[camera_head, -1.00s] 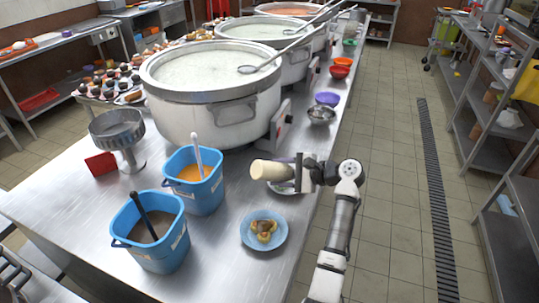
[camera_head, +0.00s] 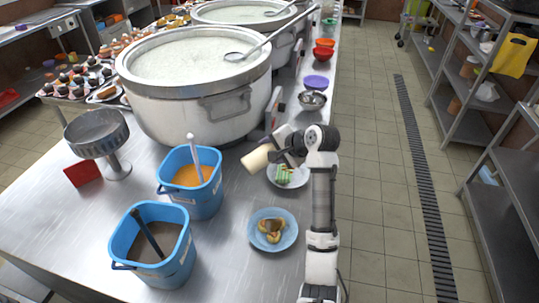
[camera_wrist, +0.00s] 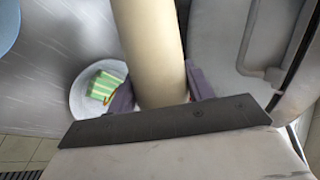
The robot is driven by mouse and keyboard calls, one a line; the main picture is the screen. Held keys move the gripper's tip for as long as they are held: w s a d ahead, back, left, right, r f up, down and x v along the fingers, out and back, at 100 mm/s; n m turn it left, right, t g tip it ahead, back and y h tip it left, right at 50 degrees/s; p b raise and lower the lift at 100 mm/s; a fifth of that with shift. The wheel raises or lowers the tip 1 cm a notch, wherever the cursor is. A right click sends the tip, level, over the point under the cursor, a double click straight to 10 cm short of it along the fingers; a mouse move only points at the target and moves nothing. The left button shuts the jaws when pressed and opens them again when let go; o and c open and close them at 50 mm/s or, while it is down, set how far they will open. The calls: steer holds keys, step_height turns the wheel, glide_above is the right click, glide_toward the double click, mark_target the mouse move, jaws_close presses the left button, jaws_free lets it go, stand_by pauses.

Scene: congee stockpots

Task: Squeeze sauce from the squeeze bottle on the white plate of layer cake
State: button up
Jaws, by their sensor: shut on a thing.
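My gripper (camera_head: 283,150) is shut on the cream-coloured squeeze bottle (camera_head: 257,158). The bottle is tilted, its far end pointing left and down, above the steel counter. The white plate (camera_head: 297,205) lies below and slightly right of the bottle, with a green-and-white striped layer cake (camera_head: 291,175) on it. In the wrist view the bottle (camera_wrist: 149,45) runs up from between the fingers (camera_wrist: 160,92). The white plate (camera_wrist: 77,100) and the cake (camera_wrist: 104,86) show to its left. The bottle's tip is out of the wrist view.
A blue plate (camera_head: 257,240) with food lies in front of the white plate. Blue buckets (camera_head: 215,200) of orange and dark liquid stand to the left. A large stockpot (camera_head: 170,105) stands behind. Metal, purple and red bowls line the right edge.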

steer(key=b, duration=0.2)
steer(key=w+d+n+t+h+b, duration=0.1)
steer(key=b, duration=0.1)
steer(key=shift+d+f+h, duration=0.15)
steer(key=shift+d+h, duration=0.15)
steer(key=h+b, duration=0.1)
steer(key=b, duration=0.2)
steer(key=shift+w+d+r+n+t, duration=0.25)
steer(key=shift+d+r+n+t, duration=0.05)
steer(key=shift+d+n, duration=0.1)
step_height(320, 180, up, 14)
steer(key=w+d+n+t+h, duration=0.2)
steer(key=d+n+t+h, duration=0.1)
steer(key=n+t+h, duration=0.1)
steer(key=shift+n+t+h+b, duration=0.4)
steer(key=shift+t+h, duration=0.4)
steer(key=shift+h, duration=0.1)
